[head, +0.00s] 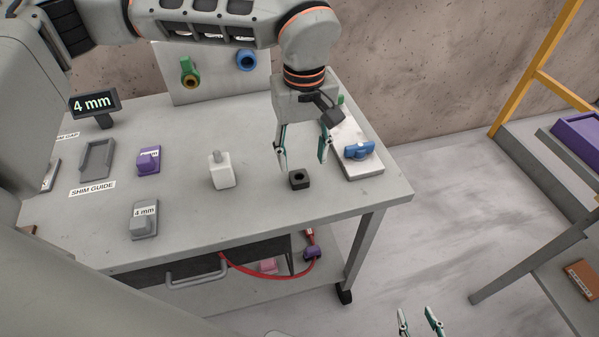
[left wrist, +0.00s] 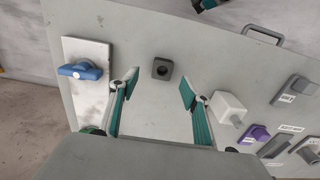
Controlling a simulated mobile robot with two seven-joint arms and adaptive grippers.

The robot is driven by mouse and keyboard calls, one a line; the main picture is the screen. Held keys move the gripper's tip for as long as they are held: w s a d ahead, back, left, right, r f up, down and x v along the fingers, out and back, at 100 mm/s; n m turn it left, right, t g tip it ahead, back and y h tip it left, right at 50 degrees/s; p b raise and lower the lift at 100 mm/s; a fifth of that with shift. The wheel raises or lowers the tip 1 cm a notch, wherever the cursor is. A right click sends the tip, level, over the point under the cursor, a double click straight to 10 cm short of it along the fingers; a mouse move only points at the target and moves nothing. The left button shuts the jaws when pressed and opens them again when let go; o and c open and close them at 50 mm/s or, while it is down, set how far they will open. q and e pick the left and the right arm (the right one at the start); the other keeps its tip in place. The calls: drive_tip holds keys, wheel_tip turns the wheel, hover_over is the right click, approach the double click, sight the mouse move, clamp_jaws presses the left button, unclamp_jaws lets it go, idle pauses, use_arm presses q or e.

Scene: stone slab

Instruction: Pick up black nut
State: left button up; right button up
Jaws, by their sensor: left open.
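The black nut (head: 299,179) is a small dark block with a round hole, lying on the grey table (head: 260,215) near its front right. It also shows in the left wrist view (left wrist: 162,68), beyond and between the fingertips. My left gripper (head: 303,158) is open and empty, its fingers pointing down just above and behind the nut, apart from it. The same gripper shows in the left wrist view (left wrist: 160,82). My right gripper (head: 420,318) shows only its two fingertips at the bottom edge, spread apart over the floor, with nothing visible between them.
A white plate with a blue knob (head: 359,150) lies right of the nut. A white block with a peg (head: 221,170) stands to its left. Further left are a purple block (head: 148,160) and a grey 4 mm block (head: 144,220). An upright panel (head: 215,85) stands behind.

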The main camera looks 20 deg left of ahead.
sight(299, 171)
use_arm(q)
drive_tip(key=shift+s+f, duration=0.1)
drive_tip(key=shift+f, duration=0.4)
drive_tip(key=f, duration=0.4)
drive_tip(key=shift+a+f, duration=0.15)
drive_tip(key=shift+a, duration=0.25)
drive_tip(key=shift+f, duration=0.45)
drive_tip(key=c, duration=1.3)
drive_tip(key=shift+w+r, duration=0.2)
